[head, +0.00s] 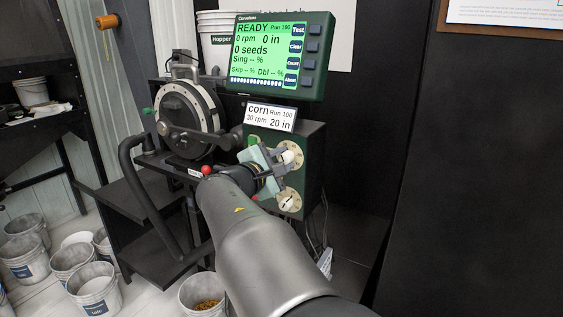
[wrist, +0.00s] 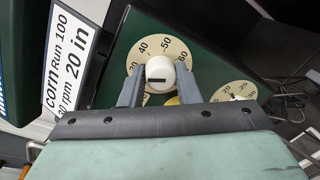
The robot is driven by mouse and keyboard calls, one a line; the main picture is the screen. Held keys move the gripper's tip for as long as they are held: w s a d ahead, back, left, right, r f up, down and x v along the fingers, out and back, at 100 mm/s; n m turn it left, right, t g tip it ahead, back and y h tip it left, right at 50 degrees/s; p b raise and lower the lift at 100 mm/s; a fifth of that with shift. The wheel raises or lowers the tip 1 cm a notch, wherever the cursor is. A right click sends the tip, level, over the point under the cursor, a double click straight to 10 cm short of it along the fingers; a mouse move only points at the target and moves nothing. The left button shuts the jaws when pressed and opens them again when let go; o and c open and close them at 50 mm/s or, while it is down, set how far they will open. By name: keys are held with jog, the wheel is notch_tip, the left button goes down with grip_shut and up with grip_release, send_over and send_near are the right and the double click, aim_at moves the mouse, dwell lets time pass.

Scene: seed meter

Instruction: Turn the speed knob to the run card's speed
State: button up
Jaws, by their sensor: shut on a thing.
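The speed knob (wrist: 159,68) is a white cap on a cream dial (wrist: 133,52) with 20, 40, 50 and 60 legible. A black mark on the knob lies level across the wrist picture. My gripper (wrist: 160,80) is shut on this knob, one grey finger on each side. In the head view my gripper (head: 278,161) reaches the upper dial (head: 292,153) on the green box, partly covering it. The run card (head: 270,117) above reads corn, Run 100, 30 rpm, 20 in. The display (head: 278,55) shows READY, 0 rpm, 0 in, 0 seeds.
A second dial (head: 289,201) with its own knob sits just below the gripped one. The round seed meter (head: 190,110) and a black curved handle (head: 140,185) stand left. Buckets (head: 95,288) are on the floor. A dark panel (head: 480,170) stands right.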

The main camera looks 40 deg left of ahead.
jog(key=o, duration=1)
jog(key=shift+c, duration=0.2)
jog(key=shift+s, duration=0.1)
jog(key=s+r, duration=0.1)
jog(key=s, duration=1.6)
jog(key=shift+d, duration=0.4)
jog(key=shift+s, duration=0.1)
